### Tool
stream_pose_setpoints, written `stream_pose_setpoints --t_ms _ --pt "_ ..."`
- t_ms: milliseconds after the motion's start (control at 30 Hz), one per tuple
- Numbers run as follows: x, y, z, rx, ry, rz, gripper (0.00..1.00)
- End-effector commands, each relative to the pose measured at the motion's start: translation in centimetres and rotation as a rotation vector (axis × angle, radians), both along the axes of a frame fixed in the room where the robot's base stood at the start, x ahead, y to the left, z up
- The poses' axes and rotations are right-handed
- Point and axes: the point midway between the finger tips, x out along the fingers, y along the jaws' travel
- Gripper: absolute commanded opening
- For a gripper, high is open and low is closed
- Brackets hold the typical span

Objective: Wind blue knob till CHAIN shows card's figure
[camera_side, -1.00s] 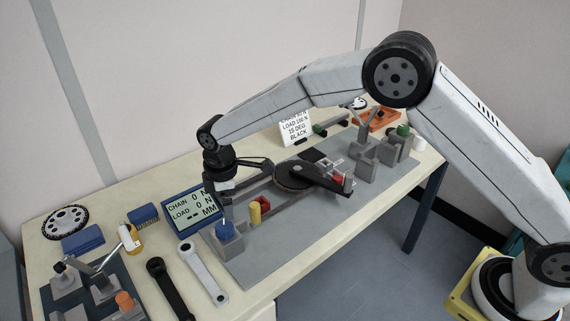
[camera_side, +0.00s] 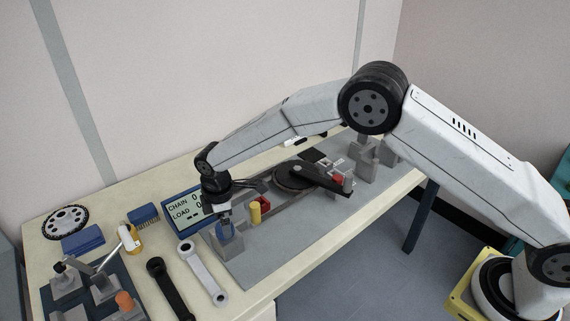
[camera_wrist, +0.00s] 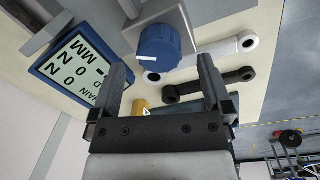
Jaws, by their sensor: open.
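The blue knob (camera_side: 227,234) sits on a grey block at the near-left end of the grey plate. In the wrist view the knob (camera_wrist: 158,44), with a white mark on its side, lies ahead of the jaws. My gripper (camera_side: 225,220) is open and low over the knob; its fingers (camera_wrist: 162,72) look spread either side of it, and I see no contact. The blue-framed display (camera_side: 181,207) is partly behind my gripper. In the wrist view the display (camera_wrist: 72,65) reads upside down: CHAIN 0 N, LOAD 0 N, dashes MM. The card is almost wholly hidden behind my arm.
A yellow post (camera_side: 255,212) and a red part (camera_side: 265,203) stand close right of the knob. A silver link (camera_side: 203,272) and a black link (camera_side: 169,289) lie left of the plate. A dark round wheel (camera_side: 294,177) sits on the plate's middle.

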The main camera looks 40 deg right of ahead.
Motion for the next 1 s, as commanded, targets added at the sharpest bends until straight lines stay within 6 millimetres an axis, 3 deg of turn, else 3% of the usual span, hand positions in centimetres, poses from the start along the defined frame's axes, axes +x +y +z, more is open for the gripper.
stream_pose_setpoints --t_ms 233,567,600,633,867,900,1000 --pt "0.1 -0.1 -2.1 0.000 0.000 0.000 1.00" --pt "0.1 0.0 -2.4 0.001 -0.001 0.000 1.00" --pt "0.1 0.0 -2.4 0.001 -0.001 0.000 0.97" --pt "0.1 0.0 -2.4 0.001 -0.001 0.000 0.87" --pt "0.1 0.0 -2.4 0.001 -0.001 0.000 0.14" --pt "0.1 0.0 -2.4 0.001 -0.001 0.000 0.09" --pt "0.1 0.0 -2.4 0.001 -0.001 -0.002 0.09"
